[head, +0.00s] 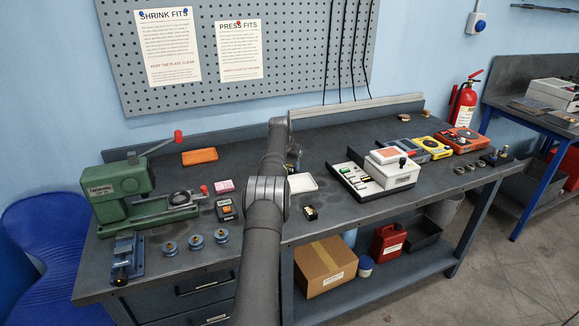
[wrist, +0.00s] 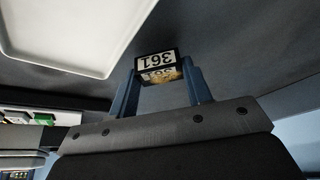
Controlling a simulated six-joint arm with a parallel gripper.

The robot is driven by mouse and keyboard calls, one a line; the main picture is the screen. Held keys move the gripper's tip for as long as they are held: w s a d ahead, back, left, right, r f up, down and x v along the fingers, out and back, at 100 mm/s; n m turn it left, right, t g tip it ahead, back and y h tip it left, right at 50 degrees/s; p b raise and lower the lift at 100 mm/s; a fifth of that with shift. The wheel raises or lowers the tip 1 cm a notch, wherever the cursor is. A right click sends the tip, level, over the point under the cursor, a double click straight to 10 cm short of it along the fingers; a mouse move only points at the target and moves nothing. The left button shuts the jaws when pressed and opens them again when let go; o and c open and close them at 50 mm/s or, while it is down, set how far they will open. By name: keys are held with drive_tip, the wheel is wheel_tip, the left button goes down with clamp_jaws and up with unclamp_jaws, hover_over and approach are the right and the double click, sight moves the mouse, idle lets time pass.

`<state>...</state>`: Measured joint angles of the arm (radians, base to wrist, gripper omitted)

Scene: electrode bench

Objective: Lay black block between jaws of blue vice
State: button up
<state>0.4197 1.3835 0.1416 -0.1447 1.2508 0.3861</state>
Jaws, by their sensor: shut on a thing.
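The blue vice (head: 127,260) stands at the front left corner of the bench, before the green press. My gripper (wrist: 161,76) is shut on a black block (wrist: 156,60), which has a white label reading 361 and a gold-coloured lower part. The bench top shows behind the block in the wrist view. In the head view my arm hides most of the gripper (head: 295,160), which is behind the white tray and far from the vice; the held block is not clear there. The vice is outside the wrist view.
A green press (head: 118,190) with a red-tipped lever stands behind the vice. Blue spools (head: 196,242) sit right of it. A white tray (head: 302,183), a small dark block (head: 310,213) and a white device (head: 392,170) are on the right. An orange item (head: 200,156) lies behind.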

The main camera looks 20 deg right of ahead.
drive_tip(key=shift+f, duration=0.35)
drive_tip(key=o, duration=1.2)
drive_tip(key=shift+f, duration=0.2)
drive_tip(key=shift+r, duration=0.15)
drive_tip(key=shift+o, duration=0.3)
drive_tip(key=v, duration=1.2)
